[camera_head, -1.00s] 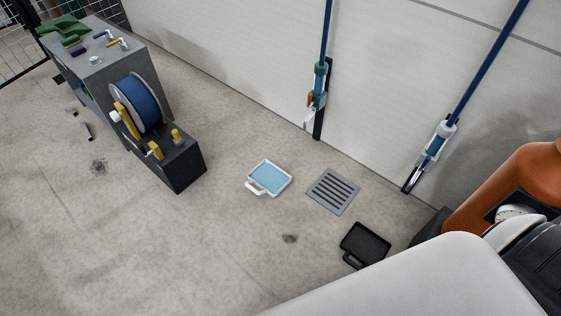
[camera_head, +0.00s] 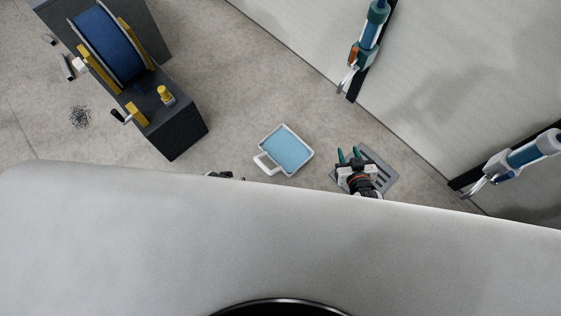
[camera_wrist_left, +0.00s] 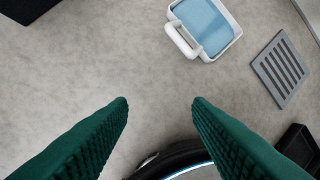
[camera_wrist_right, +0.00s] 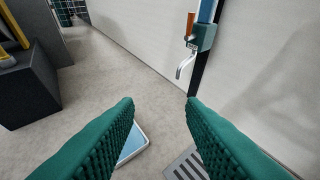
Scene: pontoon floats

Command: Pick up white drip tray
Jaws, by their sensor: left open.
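The white drip tray (camera_head: 273,162) lies flat on the concrete floor, with a pale blue surface inside and a looped handle at its lower left. It shows at the top of the left wrist view (camera_wrist_left: 189,36), and partly behind a finger in the right wrist view (camera_wrist_right: 147,142). My right gripper (camera_head: 349,155) is open and empty, right of the tray and above the floor grate. My left gripper (camera_wrist_left: 160,104) is open and empty, with bare floor between its fingers and the tray beyond them. In the head view my own body mostly hides it.
A dark hose-reel cabinet (camera_head: 180,135) stands left. Two blue pipes with taps (camera_head: 368,35) run along the pale wall. Floor around the tray is clear.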

